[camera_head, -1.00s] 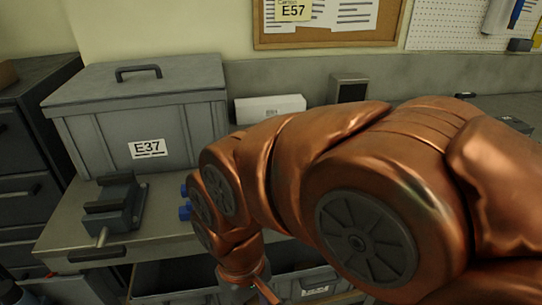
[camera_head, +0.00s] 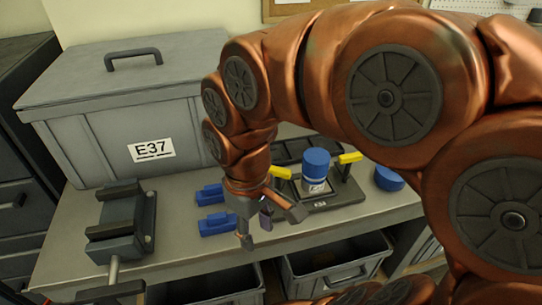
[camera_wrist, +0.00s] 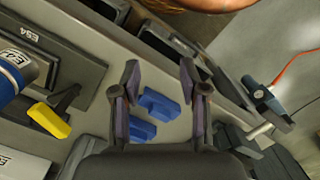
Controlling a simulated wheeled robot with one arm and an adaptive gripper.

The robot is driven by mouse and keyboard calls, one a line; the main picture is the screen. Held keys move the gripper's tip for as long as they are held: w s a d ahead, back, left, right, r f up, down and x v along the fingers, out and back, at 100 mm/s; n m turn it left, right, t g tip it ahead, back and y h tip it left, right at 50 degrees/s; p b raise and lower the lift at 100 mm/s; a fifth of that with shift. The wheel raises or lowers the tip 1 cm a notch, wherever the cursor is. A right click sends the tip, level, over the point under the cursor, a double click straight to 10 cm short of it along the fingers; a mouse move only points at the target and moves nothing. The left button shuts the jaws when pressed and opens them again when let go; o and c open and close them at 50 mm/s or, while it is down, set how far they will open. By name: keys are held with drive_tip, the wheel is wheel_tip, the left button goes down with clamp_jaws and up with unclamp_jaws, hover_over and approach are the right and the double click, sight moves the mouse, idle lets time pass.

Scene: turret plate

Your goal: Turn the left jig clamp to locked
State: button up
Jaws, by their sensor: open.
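The jig is a dark plate (camera_head: 345,192) on the bench with a blue-capped jar (camera_head: 315,172) standing on it. The left clamp has a yellow handle (camera_head: 281,172), partly hidden behind my arm. It also shows in the wrist view as a yellow handle (camera_wrist: 48,120) on a black arm, left of my fingers. The right clamp's yellow handle (camera_head: 350,157) is at the jig's far right. My gripper (camera_head: 268,226) is open and empty, in front and left of the jig, apart from the left clamp. In the wrist view its fingers (camera_wrist: 160,78) point past two blue blocks.
Two blue blocks (camera_head: 214,223) lie left of my gripper. A dark vise (camera_head: 122,225) stands at the bench's left, before a grey lidded bin (camera_head: 110,120). A loose blue cap (camera_head: 388,178) lies right of the jig. Open bins (camera_head: 335,270) are under the bench's front edge.

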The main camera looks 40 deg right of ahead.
drive_tip(key=w+d+r+n, duration=0.2)
drive_tip(key=w+d+r, duration=0.4)
drive_tip(key=w+d, duration=0.1)
wheel_tip(320, 180, up, 3)
drive_tip(key=n+t, duration=0.1)
hover_over(279, 169)
drive_tip(key=shift+a+f+p, duration=0.1)
drive_tip(key=shift+a+p, duration=0.1)
drive_tip(key=shift+p, duration=0.25)
drive_tip(key=shift+d, duration=0.2)
drive_tip(key=shift+f, duration=0.2)
drive_tip(key=shift+f+p, duration=0.9)
drive_tip(key=shift+f, duration=2.8)
clamp_jaws()
